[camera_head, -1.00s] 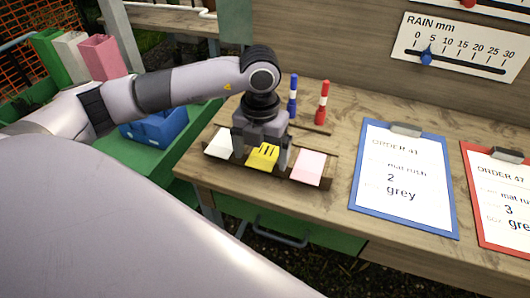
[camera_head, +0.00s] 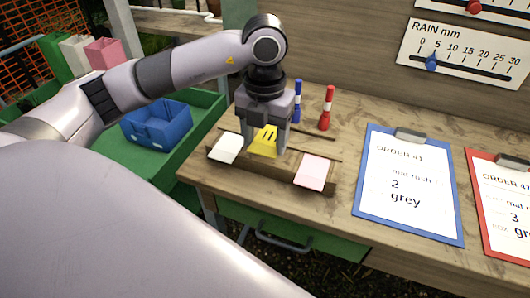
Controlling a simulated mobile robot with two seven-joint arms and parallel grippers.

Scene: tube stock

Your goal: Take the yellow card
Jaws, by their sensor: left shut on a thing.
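The yellow card (camera_head: 264,142) with dark marks on it is between the fingers of my left gripper (camera_head: 266,143). The gripper is shut on it and holds it just above the wooden card rack (camera_head: 258,171). A white card (camera_head: 225,148) stands in the rack to the left, and a pink card (camera_head: 312,172) stands to the right. Both lean back. The card's lower edge is close to the rack; a small gap is hard to tell. My right gripper is not in view.
A blue marker (camera_head: 297,100) and a red marker (camera_head: 326,108) stand behind the rack. A blue clipboard (camera_head: 454,238) and a red clipboard (camera_head: 478,205) lie to the right on the bench (camera_head: 345,225). A blue bin (camera_head: 157,128) sits on the green cart at left.

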